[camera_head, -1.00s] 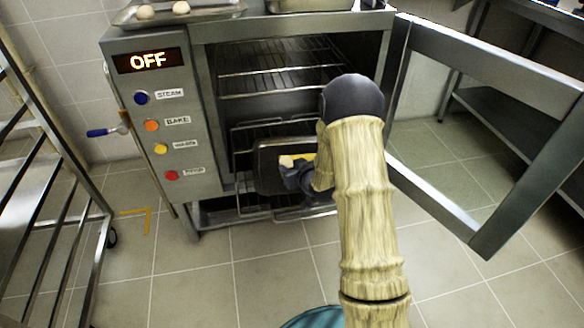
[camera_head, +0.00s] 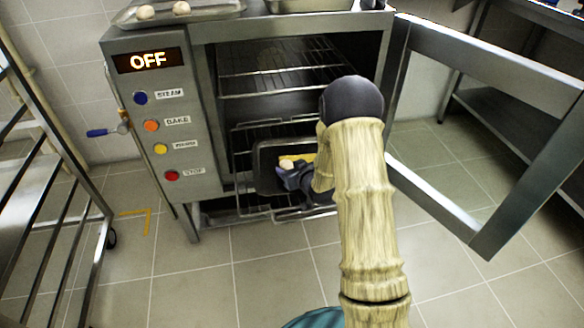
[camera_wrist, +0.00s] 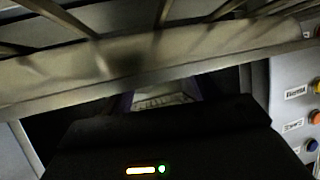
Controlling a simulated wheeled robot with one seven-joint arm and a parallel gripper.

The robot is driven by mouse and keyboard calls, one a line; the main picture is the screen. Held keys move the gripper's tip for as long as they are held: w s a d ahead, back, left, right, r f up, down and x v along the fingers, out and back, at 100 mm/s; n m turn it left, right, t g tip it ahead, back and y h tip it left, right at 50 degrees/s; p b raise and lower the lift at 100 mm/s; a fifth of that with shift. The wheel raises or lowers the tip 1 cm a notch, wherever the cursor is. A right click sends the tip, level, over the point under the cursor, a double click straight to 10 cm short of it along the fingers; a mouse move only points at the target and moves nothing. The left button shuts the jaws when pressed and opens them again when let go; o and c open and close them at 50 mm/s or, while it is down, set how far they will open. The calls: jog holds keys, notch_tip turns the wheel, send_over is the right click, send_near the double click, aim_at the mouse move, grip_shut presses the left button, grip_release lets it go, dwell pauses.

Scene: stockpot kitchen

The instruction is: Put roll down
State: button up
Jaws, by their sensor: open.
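A pale roll (camera_head: 287,164) shows at the tips of my gripper (camera_head: 283,172), over the dark tray (camera_head: 263,181) on the lower rack of the open oven. A yellow patch (camera_head: 303,157) lies just behind it. My gripper is open; I cannot tell whether its fingers still touch the roll. In the wrist view, my gripper (camera_wrist: 163,98) shows dark and mostly in shadow, with a pale patch between its fingers that I cannot identify. My arm hides the right part of the tray.
The oven (camera_head: 159,120) shows OFF. Its door (camera_head: 480,66) stands open at the right. Wire racks (camera_head: 275,84) span the cavity above the tray. Two more rolls sit on a tray (camera_head: 215,12) on top of the oven. A metal rack trolley (camera_head: 45,200) stands at the left.

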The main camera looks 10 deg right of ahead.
jog(key=shift+s+p, duration=0.15)
jog(key=shift+p, duration=0.15)
jog(key=p+v, duration=0.1)
jog(key=v, duration=0.2)
jog(key=p+v, duration=0.1)
jog(key=v, duration=0.3)
jog(key=p+v, duration=0.1)
jog(key=v, duration=0.3)
jog(key=shift+r+p, duration=0.35)
jog(key=shift+r, duration=0.15)
jog(key=shift+s+r, duration=0.1)
jog(key=shift+s, duration=0.2)
jog(key=shift+r, duration=0.1)
